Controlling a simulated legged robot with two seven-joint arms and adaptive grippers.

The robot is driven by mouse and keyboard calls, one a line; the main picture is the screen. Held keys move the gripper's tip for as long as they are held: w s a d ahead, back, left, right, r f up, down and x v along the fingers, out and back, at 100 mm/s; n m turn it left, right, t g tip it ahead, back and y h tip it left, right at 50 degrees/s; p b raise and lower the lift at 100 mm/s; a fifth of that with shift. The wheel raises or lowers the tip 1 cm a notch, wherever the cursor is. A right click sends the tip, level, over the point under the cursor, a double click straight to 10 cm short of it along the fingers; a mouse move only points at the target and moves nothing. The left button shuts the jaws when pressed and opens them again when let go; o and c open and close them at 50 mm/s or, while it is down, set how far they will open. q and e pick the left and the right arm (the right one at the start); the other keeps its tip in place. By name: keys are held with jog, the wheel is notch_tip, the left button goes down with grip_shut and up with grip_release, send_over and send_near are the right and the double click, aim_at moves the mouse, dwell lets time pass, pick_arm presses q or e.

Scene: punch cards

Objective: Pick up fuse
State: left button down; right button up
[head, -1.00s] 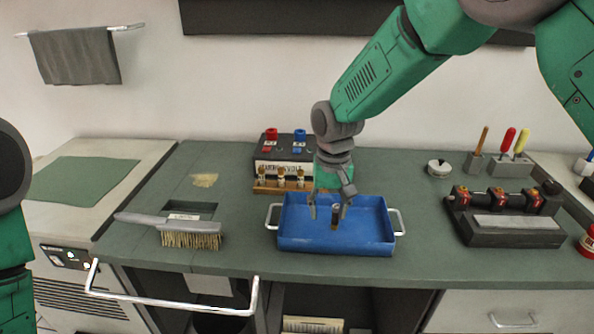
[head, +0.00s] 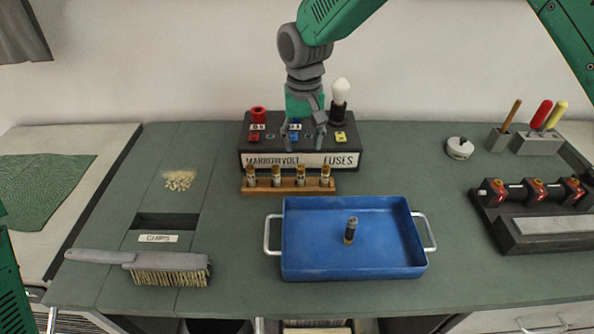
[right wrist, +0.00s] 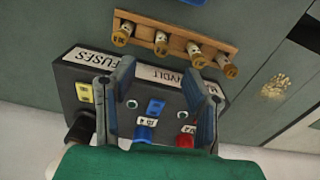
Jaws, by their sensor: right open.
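One fuse (head: 351,230), a dark cylinder with a brassy band, stands upright in the blue tray (head: 418,268). Several pale fuses with brassy caps, one of them this fuse (head: 276,176), stand in a wooden rack (head: 318,189) before the black fuse tester box (head: 350,150). The rack (right wrist: 181,43) and box (right wrist: 70,72) also show in the right wrist view. My right gripper (head: 305,140) is open and empty in front of the box's coloured sockets, behind the rack and away from the tray fuse. My left gripper is out of view.
A white bulb (head: 341,92) rises at the box's right and a red knob (head: 258,115) at its left. A brush (head: 165,268) lies at the front left. A dark block device (head: 535,192) and a tool holder (head: 536,141) stand at the right.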

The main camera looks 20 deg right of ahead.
aim_at(303, 167)
jog(key=f, duration=0.6)
jog(key=shift+w+d+f, duration=0.2)
jog(key=shift+w+f, duration=0.1)
jog(key=shift+w, duration=0.1)
jog(key=shift+s+a+f+p, duration=0.1)
jog(key=shift+s+f+p, duration=0.1)
jog(key=shift+f+p, duration=0.15)
jog(key=f, duration=0.3)
jog(key=shift+a+f+p, duration=0.3)
jog(key=shift+f+p, duration=0.05)
jog(key=shift+f, duration=0.05)
jog(key=shift+w+f, duration=0.1)
jog(key=shift+f, duration=0.4)
jog(key=shift+d, duration=0.1)
grip_shut()
